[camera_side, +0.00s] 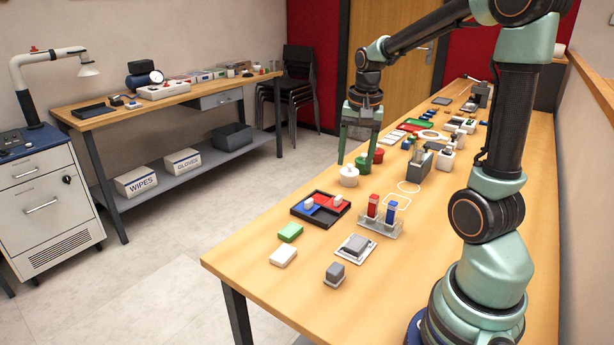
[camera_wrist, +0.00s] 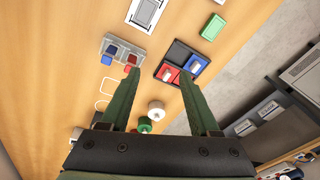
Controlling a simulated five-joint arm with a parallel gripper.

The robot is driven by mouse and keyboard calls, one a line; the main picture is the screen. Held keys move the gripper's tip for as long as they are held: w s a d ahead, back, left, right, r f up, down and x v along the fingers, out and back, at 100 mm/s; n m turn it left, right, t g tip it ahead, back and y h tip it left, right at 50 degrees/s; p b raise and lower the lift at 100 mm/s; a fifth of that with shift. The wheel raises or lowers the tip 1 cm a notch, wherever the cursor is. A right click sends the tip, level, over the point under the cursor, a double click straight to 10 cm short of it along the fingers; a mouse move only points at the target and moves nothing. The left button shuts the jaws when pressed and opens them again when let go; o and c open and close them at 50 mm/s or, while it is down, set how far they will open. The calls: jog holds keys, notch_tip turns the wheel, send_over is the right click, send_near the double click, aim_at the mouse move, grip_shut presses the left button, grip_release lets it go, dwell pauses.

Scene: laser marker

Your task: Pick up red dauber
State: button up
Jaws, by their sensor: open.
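A red upright block (camera_side: 373,205) stands beside a blue one (camera_side: 391,211) in a clear rack (camera_side: 378,228). In the wrist view the red block (camera_wrist: 131,61) and blue block (camera_wrist: 112,52) show near the left fingertip. A red round pot (camera_side: 377,156) stands behind a green pot (camera_side: 362,160) and a white pot (camera_side: 348,176). I cannot tell from shape which red piece is the dauber.
A black tray (camera_side: 312,219) with red and blue pads lies left of the rack. A green block (camera_side: 290,232), a white block (camera_side: 283,256) and a grey piece on a plate (camera_side: 354,246) lie nearer. Several items crowd the far bench.

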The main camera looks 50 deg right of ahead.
aim_at(374, 196)
jog(key=d+f+m, duration=0.1)
jog(key=d, duration=0.1)
jog(key=s+d+f+m+g, duration=0.1)
jog(key=d+f+m, duration=0.1)
jog(key=d, duration=0.1)
jog(key=s+d+f+m, duration=0.1)
jog(key=d+f, duration=0.1)
jog(key=shift+s+d+m+y, duration=0.1)
jog(key=shift+d+m+y, duration=0.15)
jog(key=shift+m+y, duration=0.15)
notch_tip(374, 196, down, 6)
jog(key=shift+r, duration=0.1)
jog(key=shift+d+f, duration=0.25)
jog(key=shift+f, duration=1.15)
jog(key=shift+d+f, duration=0.2)
jog(key=shift+f, duration=1.2)
grip_shut()
